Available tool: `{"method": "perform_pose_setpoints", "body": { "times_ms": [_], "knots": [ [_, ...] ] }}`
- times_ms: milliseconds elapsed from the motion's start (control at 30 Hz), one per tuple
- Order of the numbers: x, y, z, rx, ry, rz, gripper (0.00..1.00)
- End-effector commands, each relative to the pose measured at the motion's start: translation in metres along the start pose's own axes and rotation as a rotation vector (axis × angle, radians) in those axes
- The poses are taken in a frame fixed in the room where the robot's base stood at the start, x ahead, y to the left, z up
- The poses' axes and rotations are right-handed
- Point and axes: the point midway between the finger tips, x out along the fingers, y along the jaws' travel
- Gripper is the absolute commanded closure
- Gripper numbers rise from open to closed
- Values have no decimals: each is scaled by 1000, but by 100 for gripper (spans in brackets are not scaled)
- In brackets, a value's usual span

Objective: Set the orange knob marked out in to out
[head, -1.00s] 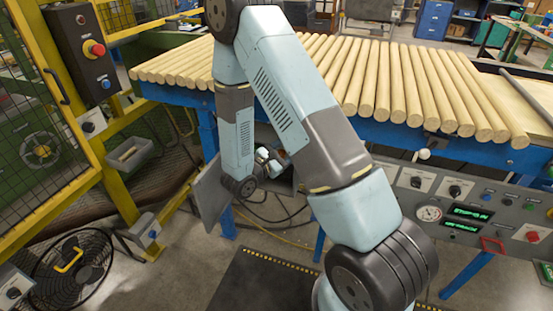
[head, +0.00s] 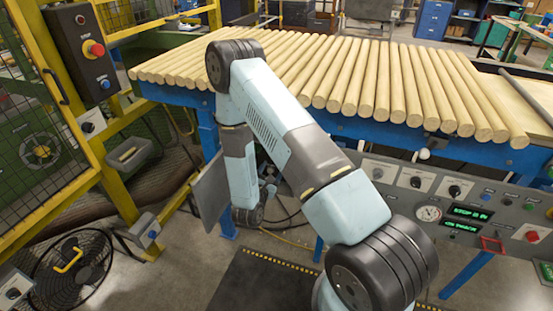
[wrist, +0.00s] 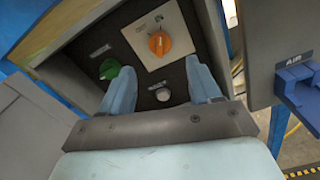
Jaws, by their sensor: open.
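The orange knob (wrist: 160,43) sits on a pale square plate (wrist: 178,28) on a dark panel in the wrist view. In the head view my arm covers that panel, and neither the orange knob nor my fingers can be made out there.
A green knob (wrist: 118,83) is close to the left finger. A silver round button (wrist: 163,94) lies between the fingers. A blue bracket (wrist: 300,88) under an AIR label stands at the right. In the head view, wooden rods (head: 345,80) lie across the blue table.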

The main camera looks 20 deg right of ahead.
Motion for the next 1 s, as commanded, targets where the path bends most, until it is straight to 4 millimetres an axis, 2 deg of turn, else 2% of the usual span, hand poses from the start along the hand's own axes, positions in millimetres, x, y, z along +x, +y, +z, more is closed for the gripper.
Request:
{"method": "perform_pose_setpoints", "body": {
  "times_ms": [300, 500, 700, 933, 1000],
  "knots": [
    [55, 0, 1, 2, -2, -3, 37],
    [78, 0, 0, 2, -1, -1, 37],
    [86, 1, 0, 1, -1, 0, 37],
    [87, 1, 0, 0, -1, 0, 37],
    [86, 1, 0, 0, -1, 0, 42]
  ]
}}
